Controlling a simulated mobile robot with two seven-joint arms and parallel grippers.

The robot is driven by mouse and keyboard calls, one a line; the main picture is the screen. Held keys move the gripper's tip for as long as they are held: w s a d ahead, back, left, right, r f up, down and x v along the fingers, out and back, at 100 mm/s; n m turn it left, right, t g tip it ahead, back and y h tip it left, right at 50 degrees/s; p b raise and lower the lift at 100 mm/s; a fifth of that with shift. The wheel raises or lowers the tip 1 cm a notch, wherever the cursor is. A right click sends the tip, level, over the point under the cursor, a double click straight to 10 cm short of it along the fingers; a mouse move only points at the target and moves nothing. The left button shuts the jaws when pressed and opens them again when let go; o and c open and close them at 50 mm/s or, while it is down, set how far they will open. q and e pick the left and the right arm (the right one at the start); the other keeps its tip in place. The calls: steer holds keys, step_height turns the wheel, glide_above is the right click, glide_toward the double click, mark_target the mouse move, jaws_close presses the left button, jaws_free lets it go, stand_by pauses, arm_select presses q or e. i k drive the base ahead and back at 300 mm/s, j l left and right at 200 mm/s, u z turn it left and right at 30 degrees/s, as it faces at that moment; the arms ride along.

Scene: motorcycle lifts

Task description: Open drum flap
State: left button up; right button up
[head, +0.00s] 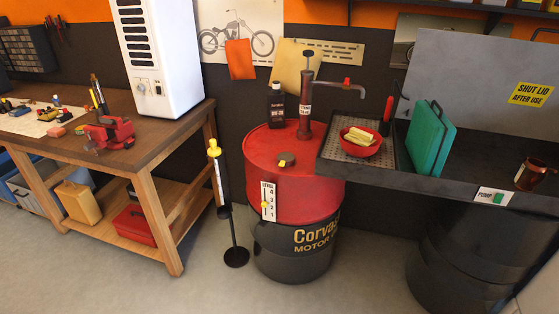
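A red and black oil drum (296,184) stands upright on the floor in the middle of the head view. On its top, toward the front, is a small dark round flap or cap (286,159) with a dull yellow patch. It appears to lie flat on the lid; hinge details are too small to tell. Behind it on the drum top stand a red hand pump (306,98) with a grey spout and a dark bottle (277,107). A white level gauge (268,201) is on the drum's front. Neither of my grippers is in view.
A black wash basin (400,174) with a raised lid (484,80) adjoins the drum on the right; its tray holds a red bowl (361,147). A thin stand (236,254) is just left of the drum. A wooden bench (150,138) is farther left. The front floor is clear.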

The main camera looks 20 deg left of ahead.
mark_target(284, 157)
steer(key=i+j, duration=0.2)
steer(key=j, duration=0.25)
steer(key=i+j+z, duration=0.15)
steer(key=j, duration=0.35)
steer(key=i+j, duration=0.25)
steer(key=j, duration=0.25)
steer(key=i+j+z, duration=0.15)
steer(key=j, duration=0.35)
steer(key=i+j, duration=0.15)
steer(key=j, duration=0.35)
steer(key=i+j+z, duration=0.15)
steer(key=j, duration=0.35)
steer(key=i+j, duration=0.15)
steer(key=j, duration=0.4)
steer(key=i+j+z, duration=0.15)
steer(key=j, duration=0.35)
